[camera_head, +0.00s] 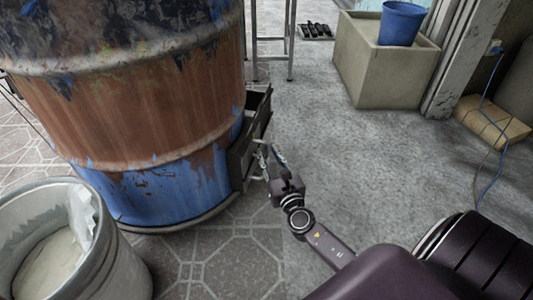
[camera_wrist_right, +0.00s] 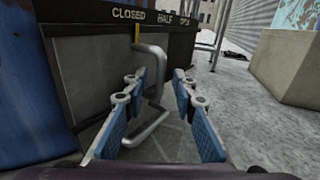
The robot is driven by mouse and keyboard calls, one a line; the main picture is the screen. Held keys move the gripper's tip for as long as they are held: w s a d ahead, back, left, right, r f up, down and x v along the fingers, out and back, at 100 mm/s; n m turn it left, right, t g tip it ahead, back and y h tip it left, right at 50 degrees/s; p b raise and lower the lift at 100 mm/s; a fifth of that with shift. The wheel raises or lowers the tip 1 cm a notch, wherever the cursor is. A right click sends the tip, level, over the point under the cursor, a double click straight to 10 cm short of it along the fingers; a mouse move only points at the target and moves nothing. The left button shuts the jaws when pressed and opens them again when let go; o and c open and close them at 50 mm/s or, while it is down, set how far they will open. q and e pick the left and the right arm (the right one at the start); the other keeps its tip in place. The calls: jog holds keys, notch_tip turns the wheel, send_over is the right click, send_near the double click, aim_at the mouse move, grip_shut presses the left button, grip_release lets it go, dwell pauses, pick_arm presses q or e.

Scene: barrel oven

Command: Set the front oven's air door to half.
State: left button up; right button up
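The front oven is a rusty blue barrel (camera_head: 150,110) at the left of the head view. Its dark air door box (camera_head: 240,158) sits low on the right side. In the right wrist view, a dark rail (camera_wrist_right: 75,45) carries the labels CLOSED, HALF and a partly blurred third one. A yellow pointer (camera_wrist_right: 136,33) stands below the right end of CLOSED. A bent grey metal handle (camera_wrist_right: 152,52) hangs below the rail. My right gripper (camera_head: 270,150) is open at the handle; its blue-padded fingers (camera_wrist_right: 160,80) reach toward it, with part of the handle showing between them. My left gripper is out of view.
A metal bin (camera_head: 110,260) with a white liner stands at the lower left. A concrete block (camera_head: 375,75) bearing a blue bucket (camera_head: 400,22) stands at the back right. Metal legs (camera_head: 290,40) rise behind the barrel. The grey floor right of the box is clear.

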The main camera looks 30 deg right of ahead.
jog(key=shift+x, duration=1.1)
jog(key=shift+c, duration=0.2)
grip_shut()
